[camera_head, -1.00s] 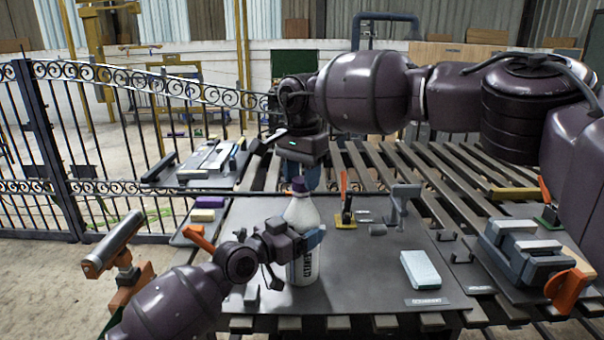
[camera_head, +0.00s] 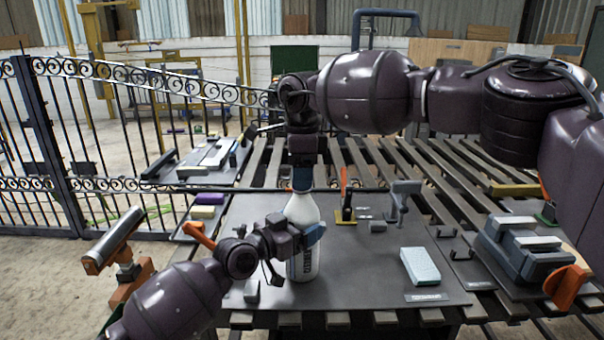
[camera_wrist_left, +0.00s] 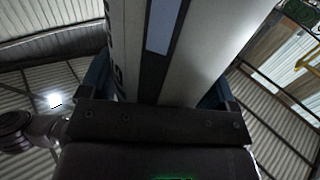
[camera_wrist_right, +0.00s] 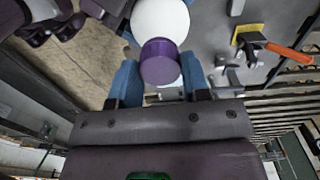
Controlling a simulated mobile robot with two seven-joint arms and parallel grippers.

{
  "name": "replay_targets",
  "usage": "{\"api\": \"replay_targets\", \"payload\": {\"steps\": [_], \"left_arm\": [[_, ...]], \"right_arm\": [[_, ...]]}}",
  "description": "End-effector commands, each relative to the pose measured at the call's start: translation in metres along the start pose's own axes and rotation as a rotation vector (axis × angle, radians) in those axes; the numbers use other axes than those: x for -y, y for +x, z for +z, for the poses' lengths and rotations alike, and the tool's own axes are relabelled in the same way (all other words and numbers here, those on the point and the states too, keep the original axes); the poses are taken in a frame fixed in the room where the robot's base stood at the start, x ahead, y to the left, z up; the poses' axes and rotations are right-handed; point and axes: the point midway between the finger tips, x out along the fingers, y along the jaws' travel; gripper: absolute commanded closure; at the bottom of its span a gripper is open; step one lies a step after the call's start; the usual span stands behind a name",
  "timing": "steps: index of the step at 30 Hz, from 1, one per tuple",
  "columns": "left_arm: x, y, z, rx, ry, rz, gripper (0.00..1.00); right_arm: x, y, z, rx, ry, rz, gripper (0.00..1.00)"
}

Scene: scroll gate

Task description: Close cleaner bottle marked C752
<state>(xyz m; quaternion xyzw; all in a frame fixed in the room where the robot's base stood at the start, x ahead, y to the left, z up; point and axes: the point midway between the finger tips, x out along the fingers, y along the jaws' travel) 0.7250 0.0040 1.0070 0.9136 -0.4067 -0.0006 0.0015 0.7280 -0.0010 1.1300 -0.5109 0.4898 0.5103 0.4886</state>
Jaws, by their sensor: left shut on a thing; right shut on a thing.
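A white cleaner bottle (camera_head: 303,264) stands upright on the dark board in the head view. Its label is too small to read a code. My right gripper (camera_head: 302,182) points down at the bottle's top. In the right wrist view, the purple cap (camera_wrist_right: 160,62) sits between its blue fingers, in line with the white bottle (camera_wrist_right: 160,18). The cap is hidden by the gripper in the head view.
The dark board (camera_head: 355,275) rests on a slatted table. A light-blue block (camera_head: 420,267) lies at right; an orange-handled clamp (camera_head: 346,198) and a grey stand (camera_head: 403,198) are behind. A grey device (camera_head: 525,250) sits at far right. An iron gate (camera_head: 120,150) stands at left.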

Motion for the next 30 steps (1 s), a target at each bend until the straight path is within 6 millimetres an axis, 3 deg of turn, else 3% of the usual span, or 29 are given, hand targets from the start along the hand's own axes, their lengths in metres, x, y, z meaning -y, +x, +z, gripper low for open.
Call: {"api": "replay_targets", "payload": {"steps": [30], "left_arm": [[-0.0001,0.0000,0.0011,0.002,-0.002,0.000,0.84]], "right_arm": [[-0.0011,0.0002,0.0014,0.000,1.479,0.002,0.79]]}}
